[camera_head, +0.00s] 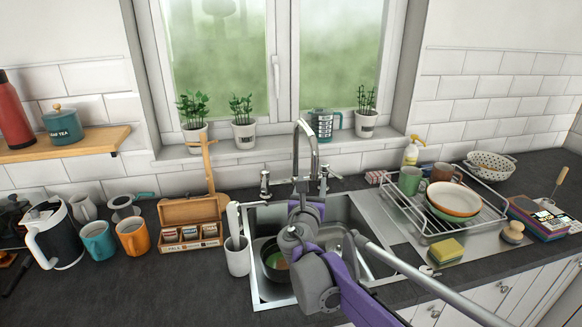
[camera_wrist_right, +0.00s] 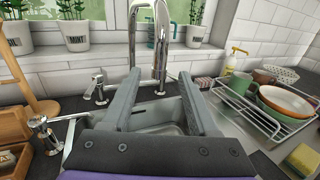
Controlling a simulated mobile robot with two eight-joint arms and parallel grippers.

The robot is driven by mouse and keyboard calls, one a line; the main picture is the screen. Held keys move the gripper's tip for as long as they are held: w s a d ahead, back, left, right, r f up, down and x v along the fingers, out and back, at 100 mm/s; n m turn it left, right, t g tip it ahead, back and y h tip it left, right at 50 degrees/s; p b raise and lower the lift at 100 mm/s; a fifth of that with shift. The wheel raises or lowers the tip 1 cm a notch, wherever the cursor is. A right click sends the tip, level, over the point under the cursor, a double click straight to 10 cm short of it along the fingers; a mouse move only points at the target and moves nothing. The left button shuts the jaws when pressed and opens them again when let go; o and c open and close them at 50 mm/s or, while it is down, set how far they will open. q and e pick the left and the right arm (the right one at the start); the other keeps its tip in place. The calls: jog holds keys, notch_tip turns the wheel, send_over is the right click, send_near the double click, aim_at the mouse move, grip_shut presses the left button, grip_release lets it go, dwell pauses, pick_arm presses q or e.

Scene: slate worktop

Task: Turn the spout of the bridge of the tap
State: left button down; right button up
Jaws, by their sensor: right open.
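The chrome bridge tap stands at the back edge of the sink. Its tall curved spout (camera_head: 314,150) arches up and toward me in the head view; the spout also shows in the wrist view (camera_wrist_right: 161,45), straight ahead. A tap handle (camera_head: 265,184) stands to the left of the spout, and another (camera_head: 323,180) to the right. My right gripper (camera_head: 304,205) is over the sink, in front of and below the spout's arch. In the wrist view its two fingers (camera_wrist_right: 158,76) are apart, with nothing held, and the spout rises beyond the gap. My left gripper is out of view.
The sink (camera_head: 258,292) holds a dark pot (camera_head: 271,262). A dish rack (camera_head: 425,222) with a bowl and mugs stands to the right. A white container (camera_head: 237,258) and a wooden box (camera_head: 190,235) are to the left. Potted plants line the windowsill behind the tap.

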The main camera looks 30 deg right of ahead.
jog(key=shift+w+d, duration=0.15)
jog(key=shift+w, duration=0.2)
jog(key=p+x, duration=0.1)
jog(key=x, duration=0.9)
jog(key=shift+s, duration=0.1)
grip_shut()
dwell(0.8)
